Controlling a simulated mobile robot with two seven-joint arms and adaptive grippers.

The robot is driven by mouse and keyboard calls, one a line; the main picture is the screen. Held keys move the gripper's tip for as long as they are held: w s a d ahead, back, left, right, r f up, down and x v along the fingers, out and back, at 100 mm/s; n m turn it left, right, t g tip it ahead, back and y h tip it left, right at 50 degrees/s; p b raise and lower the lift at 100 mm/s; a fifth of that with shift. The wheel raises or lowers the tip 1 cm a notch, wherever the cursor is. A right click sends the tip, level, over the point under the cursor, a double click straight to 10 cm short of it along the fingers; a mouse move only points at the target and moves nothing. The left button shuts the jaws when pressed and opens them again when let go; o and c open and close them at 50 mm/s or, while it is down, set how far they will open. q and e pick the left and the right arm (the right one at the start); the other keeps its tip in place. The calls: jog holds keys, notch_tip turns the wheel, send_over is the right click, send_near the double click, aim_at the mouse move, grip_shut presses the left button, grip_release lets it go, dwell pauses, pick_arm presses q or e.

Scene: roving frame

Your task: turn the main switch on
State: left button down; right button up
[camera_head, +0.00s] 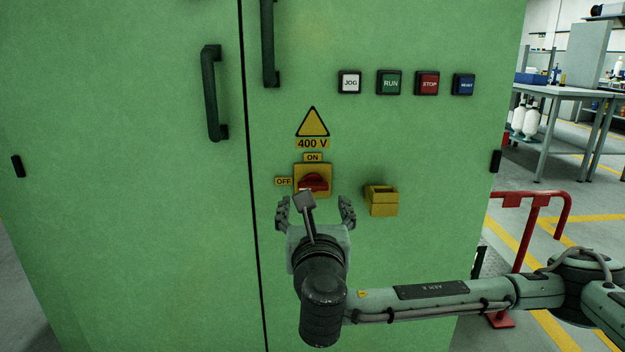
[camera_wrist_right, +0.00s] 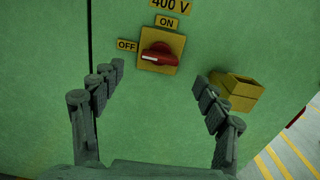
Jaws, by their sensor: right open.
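The main switch is a red rotary handle (camera_head: 316,181) on a yellow plate (camera_head: 325,170), on the green cabinet door. In the right wrist view the handle (camera_wrist_right: 159,57) lies roughly level, and its white mark points left toward the OFF label (camera_wrist_right: 127,46). The ON label (camera_wrist_right: 167,22) is above the plate. My right gripper (camera_head: 315,206) is open and empty, just below the switch in the head view. In the wrist view its fingers (camera_wrist_right: 158,75) spread to either side below the handle, apart from it. My left gripper is not in view.
A yellow open-topped box (camera_head: 382,205) sticks out from the door right of the switch. JOG, RUN, STOP and RESET buttons (camera_head: 427,83) are above right. Dark door handles (camera_head: 212,95) are upper left. A red rail (camera_head: 535,225) and a workbench (camera_head: 560,95) stand right of the cabinet.

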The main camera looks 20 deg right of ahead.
aim_at(314, 187)
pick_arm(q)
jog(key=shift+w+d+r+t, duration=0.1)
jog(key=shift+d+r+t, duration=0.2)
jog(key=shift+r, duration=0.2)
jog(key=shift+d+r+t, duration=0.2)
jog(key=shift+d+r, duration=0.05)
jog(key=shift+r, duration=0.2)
pick_arm(e)
jog(key=shift+x, duration=3.8)
jog(key=c, duration=1.2)
jog(key=shift+o, duration=0.2)
